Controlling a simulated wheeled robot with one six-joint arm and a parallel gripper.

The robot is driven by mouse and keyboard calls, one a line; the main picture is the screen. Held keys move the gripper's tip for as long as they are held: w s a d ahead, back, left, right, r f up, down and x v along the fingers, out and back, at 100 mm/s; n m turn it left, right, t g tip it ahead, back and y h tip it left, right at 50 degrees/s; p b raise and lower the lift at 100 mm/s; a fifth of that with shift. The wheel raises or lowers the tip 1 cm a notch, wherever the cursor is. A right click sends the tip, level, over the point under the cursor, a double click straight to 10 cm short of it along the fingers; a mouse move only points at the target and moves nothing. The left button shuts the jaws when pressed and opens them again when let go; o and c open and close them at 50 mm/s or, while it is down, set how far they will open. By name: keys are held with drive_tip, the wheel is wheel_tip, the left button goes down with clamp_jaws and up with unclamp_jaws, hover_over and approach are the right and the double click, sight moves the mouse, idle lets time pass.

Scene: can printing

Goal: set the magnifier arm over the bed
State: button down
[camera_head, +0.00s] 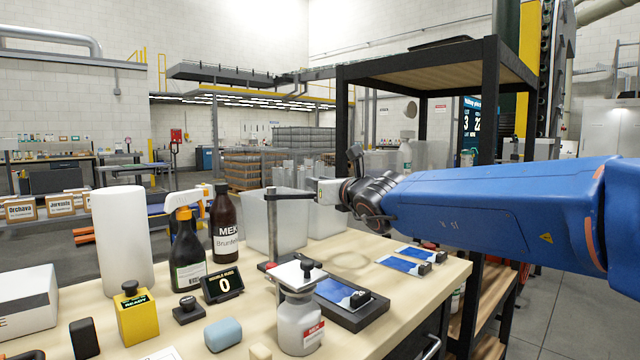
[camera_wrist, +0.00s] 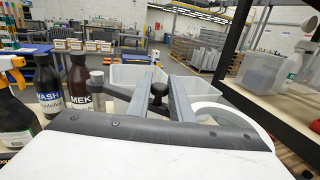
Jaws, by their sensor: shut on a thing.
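The magnifier arm is a dark horizontal bar (camera_head: 290,195) on an upright post (camera_head: 271,228) at the table's middle. In the wrist view its post top (camera_wrist: 96,80) and a black knob (camera_wrist: 158,91) show. My gripper (camera_wrist: 160,92) is shut on the magnifier arm near this knob, its two grey fingers either side. In the head view my gripper (camera_head: 328,191) is at the bar's right end. A white ring (camera_wrist: 228,116), probably the magnifier's lens ring, is partly hidden by my gripper body. The dark bed (camera_head: 370,316) with a blue-and-white card (camera_head: 338,292) lies lower, right of the post.
A white solvent can (camera_head: 300,325) stands close in front of the post. Blue cards (camera_head: 402,265) lie on the right of the table. A black-framed shelf (camera_head: 488,110) rises on the right.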

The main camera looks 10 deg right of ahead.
idle(0.4)
drive_tip(key=c, duration=1.6)
unclamp_jaws()
drive_tip(key=shift+c, duration=0.2)
drive_tip(key=v, duration=1.7)
drive_tip(key=shift+s, duration=0.25)
drive_tip(key=shift+r, duration=0.1)
drive_tip(key=shift+c, duration=0.5)
